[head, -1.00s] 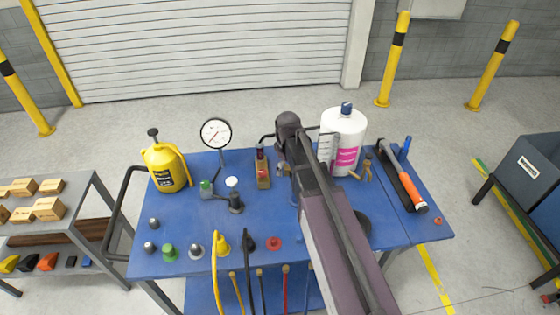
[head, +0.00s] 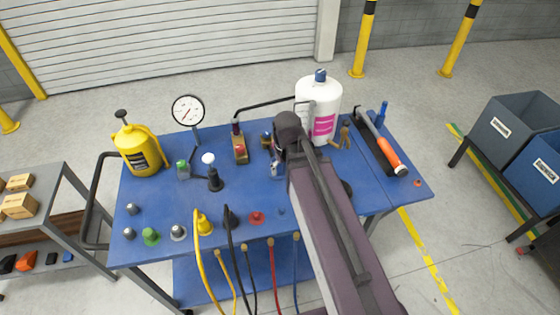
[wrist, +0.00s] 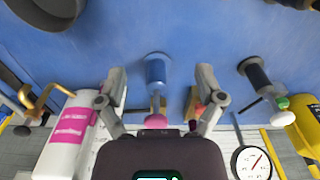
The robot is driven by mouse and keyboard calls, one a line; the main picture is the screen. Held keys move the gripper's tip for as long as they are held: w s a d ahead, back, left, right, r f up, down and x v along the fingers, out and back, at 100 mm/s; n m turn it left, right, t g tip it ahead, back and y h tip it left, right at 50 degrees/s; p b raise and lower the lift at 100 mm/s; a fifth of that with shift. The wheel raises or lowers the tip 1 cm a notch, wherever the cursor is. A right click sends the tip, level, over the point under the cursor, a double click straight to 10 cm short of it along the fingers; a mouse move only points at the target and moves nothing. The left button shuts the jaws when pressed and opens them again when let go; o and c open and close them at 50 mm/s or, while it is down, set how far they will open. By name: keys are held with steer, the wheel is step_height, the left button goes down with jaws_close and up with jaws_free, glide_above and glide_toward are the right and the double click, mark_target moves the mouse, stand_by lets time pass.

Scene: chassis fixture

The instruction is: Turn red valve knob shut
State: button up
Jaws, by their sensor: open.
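A blue post (wrist: 156,70) with a silver stem and a pink-red round knob (wrist: 155,122) stands between the fingers of my gripper (wrist: 161,76) in the wrist view. The fingers are open, one on each side, with gaps to the post. A brass block (head: 240,152) with a dark reddish top stands on the table left of my arm's end. A small red part (wrist: 200,108) shows behind the right finger. A low red round knob (head: 256,217) sits near the table's front edge, left of my arm. I cannot tell which red part is the valve knob. My arm hides most of the gripper in the head view.
The blue table (head: 150,205) also bears a white bottle (head: 325,90), pressure gauge (head: 188,110), yellow can (head: 138,150), black post with white ball (head: 214,178) and orange-handled hammer (head: 384,145). Several hoses (head: 197,235) hang at the front. Bins (head: 505,120) stand at right.

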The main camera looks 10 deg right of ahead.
steer(key=shift+s+d+f+m+b, duration=0.15)
steer(key=shift+s+f+m+b, duration=0.15)
steer(key=shift+s+f+b, duration=0.4)
steer(key=shift+s, duration=0.1)
steer(key=shift+f, duration=0.15)
steer(key=shift+s+f+b, duration=0.65)
steer(key=shift+f+b, duration=0.15)
steer(key=shift+f, duration=0.1)
stand_by(1.5)
